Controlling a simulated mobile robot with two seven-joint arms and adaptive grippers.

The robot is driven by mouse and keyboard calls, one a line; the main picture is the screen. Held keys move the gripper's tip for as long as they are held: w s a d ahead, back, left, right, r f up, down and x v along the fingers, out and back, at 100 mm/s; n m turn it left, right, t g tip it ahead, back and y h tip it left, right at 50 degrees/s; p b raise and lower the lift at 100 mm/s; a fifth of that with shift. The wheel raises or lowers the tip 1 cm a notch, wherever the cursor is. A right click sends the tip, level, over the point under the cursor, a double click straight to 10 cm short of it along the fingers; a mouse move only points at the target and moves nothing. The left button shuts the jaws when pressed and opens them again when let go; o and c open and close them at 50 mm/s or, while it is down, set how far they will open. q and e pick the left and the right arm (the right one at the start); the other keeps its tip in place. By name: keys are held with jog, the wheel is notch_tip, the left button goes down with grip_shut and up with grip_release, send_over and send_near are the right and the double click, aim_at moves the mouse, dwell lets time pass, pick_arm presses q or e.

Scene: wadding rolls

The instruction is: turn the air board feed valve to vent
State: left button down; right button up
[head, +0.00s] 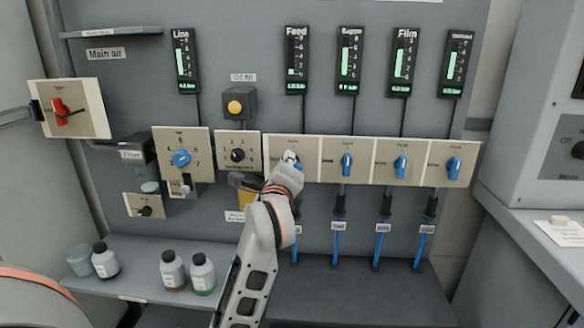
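The feed valve is a blue knob (299,165) on a cream plate (309,172), below the gauge marked Feed (296,60). The green bar on that gauge is short. Only a bit of blue shows beside the fingers, so the knob's pointing direction is hidden. I cannot tell whether the fingers are closed on the knob. The plate's small lettering is partly hidden and too small to read. My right gripper is not in view.
Similar blue knobs (347,164), (401,166) and (454,166) sit to the right, under taller green bars. To the left are a black knob (238,155), a blue dial (182,158) and a yellow button (235,107). Bottles (173,271) stand on the shelf below.

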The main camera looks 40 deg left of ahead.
pick_arm(q)
jog(key=n+b, duration=0.2)
jog(key=n, duration=0.1)
jog(key=f+n+b, duration=0.1)
jog(key=n+b, duration=0.1)
jog(key=n, duration=0.1)
jog(key=shift+a+f+n, duration=0.1)
jog(key=shift+n, duration=0.2)
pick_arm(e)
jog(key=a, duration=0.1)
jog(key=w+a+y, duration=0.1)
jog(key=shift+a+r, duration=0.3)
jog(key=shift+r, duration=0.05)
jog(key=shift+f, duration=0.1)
pick_arm(q)
jog(key=c, duration=2)
grip_release()
jog(key=shift+c, duration=0.2)
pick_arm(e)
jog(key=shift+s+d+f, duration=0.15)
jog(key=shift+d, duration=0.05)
